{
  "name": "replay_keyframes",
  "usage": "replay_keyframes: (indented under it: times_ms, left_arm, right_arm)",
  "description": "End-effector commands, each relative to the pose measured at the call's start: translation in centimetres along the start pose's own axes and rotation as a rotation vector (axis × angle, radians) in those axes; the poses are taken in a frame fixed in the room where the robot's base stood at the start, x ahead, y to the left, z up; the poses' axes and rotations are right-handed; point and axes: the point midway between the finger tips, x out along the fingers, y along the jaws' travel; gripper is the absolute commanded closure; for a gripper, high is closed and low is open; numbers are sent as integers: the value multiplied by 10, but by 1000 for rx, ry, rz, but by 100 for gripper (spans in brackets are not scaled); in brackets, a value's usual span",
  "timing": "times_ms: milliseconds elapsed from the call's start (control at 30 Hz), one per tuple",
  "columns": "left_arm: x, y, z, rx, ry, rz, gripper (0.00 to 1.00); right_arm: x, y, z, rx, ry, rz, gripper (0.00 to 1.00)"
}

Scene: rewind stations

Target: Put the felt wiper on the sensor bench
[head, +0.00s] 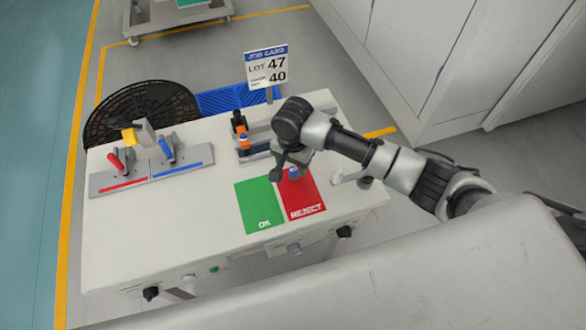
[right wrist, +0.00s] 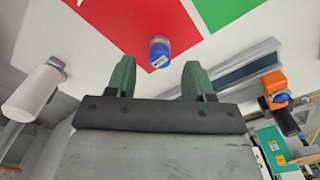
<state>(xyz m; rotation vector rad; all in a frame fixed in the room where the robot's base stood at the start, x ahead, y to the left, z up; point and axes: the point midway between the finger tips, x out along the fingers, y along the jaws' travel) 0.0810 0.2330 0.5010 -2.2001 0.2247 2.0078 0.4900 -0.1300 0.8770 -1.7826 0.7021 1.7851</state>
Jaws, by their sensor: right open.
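I cannot pick out a felt wiper for certain. A white-topped bench (head: 130,235) fills the middle of the head view; I cannot tell whether it is the sensor bench. My right gripper (head: 287,172) is over the red REJECT mat (head: 305,198). In the right wrist view its green fingers (right wrist: 160,80) are apart with nothing between them. A small cylinder with a blue end (right wrist: 160,52) stands on the red mat, just beyond the fingertips; it also shows in the head view (head: 294,173). My left gripper is out of view.
The green OK mat (head: 258,205) lies beside the red one. A fixture with red and blue levers (head: 150,172) is at left. An orange and black part (head: 240,128) sits near the grey rail. A job card (head: 267,67) stands behind.

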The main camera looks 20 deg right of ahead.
Motion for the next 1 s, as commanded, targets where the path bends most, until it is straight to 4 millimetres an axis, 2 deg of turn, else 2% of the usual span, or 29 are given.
replay_keyframes:
  times_ms: [33,200,400,567,1000]
  left_arm:
    - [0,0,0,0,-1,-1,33]
    - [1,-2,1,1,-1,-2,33]
    - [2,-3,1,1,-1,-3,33]
    - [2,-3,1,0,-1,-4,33]
    - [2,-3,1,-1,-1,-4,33]
  right_arm:
    - [-13,-1,-1,0,2,-5,48]
    - [-48,-1,0,-1,1,-4,48]
    - [-74,-1,0,1,0,-2,48]
    - [-80,0,0,1,-1,-1,48]
    - [-80,0,0,1,-1,-1,48]
